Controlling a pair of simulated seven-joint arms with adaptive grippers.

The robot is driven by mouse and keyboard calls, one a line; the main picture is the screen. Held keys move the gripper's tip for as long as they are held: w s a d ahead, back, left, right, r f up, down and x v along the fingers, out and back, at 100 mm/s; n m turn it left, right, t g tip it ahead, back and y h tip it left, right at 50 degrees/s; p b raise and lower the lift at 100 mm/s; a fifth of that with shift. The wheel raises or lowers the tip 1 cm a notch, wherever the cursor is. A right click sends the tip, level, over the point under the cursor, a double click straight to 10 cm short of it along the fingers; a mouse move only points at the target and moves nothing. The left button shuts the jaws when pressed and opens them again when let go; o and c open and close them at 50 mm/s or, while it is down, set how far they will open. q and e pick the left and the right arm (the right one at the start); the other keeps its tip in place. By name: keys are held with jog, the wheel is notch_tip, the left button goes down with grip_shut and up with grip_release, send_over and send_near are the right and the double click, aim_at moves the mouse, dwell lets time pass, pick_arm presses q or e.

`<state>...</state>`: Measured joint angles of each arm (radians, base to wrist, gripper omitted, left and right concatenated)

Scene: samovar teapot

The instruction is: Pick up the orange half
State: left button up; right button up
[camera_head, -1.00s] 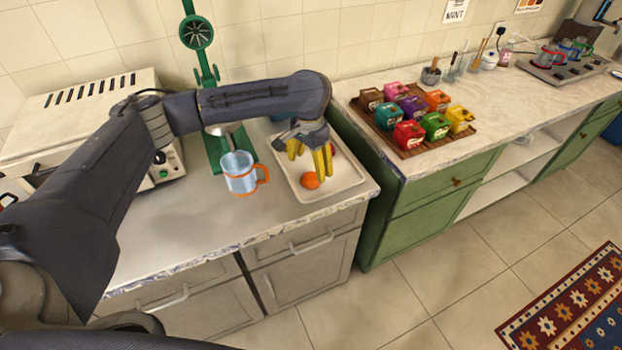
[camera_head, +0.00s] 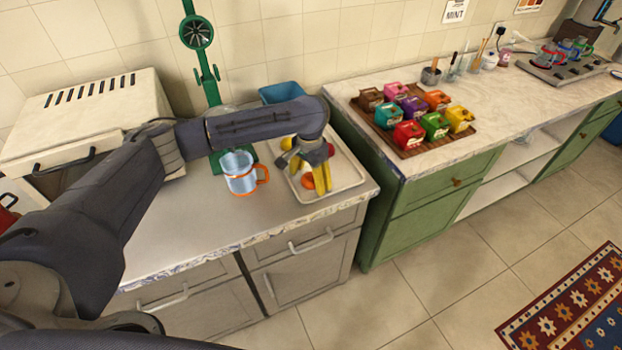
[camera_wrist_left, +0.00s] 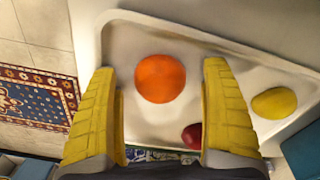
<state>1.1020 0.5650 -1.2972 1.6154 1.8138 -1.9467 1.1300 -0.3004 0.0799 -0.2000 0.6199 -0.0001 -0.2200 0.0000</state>
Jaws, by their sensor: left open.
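The orange half (camera_head: 308,182) lies on the white tray (camera_head: 350,183) on the left counter, partly hidden by my fingers in the head view. In the left wrist view the orange half (camera_wrist_left: 160,78) shows as a round orange shape on the tray (camera_wrist_left: 205,60). My left gripper (camera_head: 317,190) has yellow fingers pointing down at the tray. In the left wrist view the left gripper (camera_wrist_left: 165,105) is open and empty, with one finger on each side of the orange half's position. Whether the fingertips touch the tray cannot be told. My right gripper is not in view.
A yellow fruit (camera_wrist_left: 274,102) and a red fruit (camera_wrist_left: 192,136) share the tray. A clear mug with orange trim (camera_head: 240,174) stands left of the tray. A blue container (camera_head: 281,92) is behind it. The green press (camera_head: 198,45) stands at the back left.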

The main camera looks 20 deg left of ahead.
pick_arm(q)
jog(key=c, duration=1.3)
